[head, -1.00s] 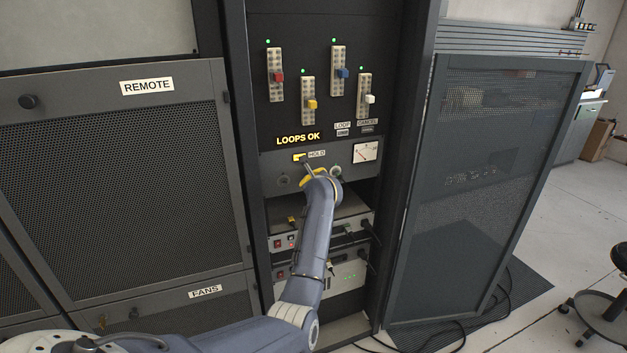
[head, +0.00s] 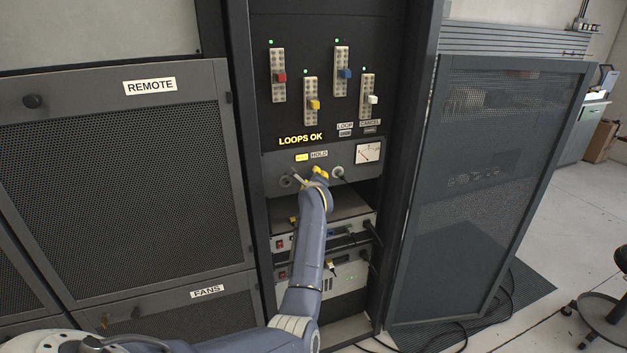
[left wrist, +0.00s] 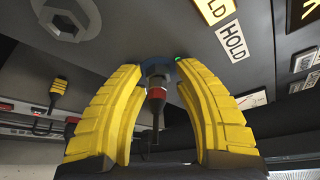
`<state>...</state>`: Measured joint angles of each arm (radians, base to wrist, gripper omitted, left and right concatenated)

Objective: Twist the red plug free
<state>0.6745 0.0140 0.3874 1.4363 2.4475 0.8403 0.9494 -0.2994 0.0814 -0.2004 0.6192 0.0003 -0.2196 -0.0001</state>
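The red plug (left wrist: 156,93) shows in the left wrist view. It hangs from a blue-ringed socket (left wrist: 157,68) on the grey panel, with a dark lead below it. My left gripper (left wrist: 160,72) has its yellow fingers apart, one on each side of the plug, with a gap visible on both sides. In the head view my left gripper (head: 308,176) is in front of the grey panel, below the HOLD label, and the red plug cannot be made out there. My right gripper is in neither view.
Above are four-coloured sliders, including a red one (head: 280,77), and a LOOPS OK sign (head: 300,140). A lit yellow HOLD button (head: 301,157) and a round socket (head: 338,172) are close to my gripper. Rack units (head: 345,208) with cables are below.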

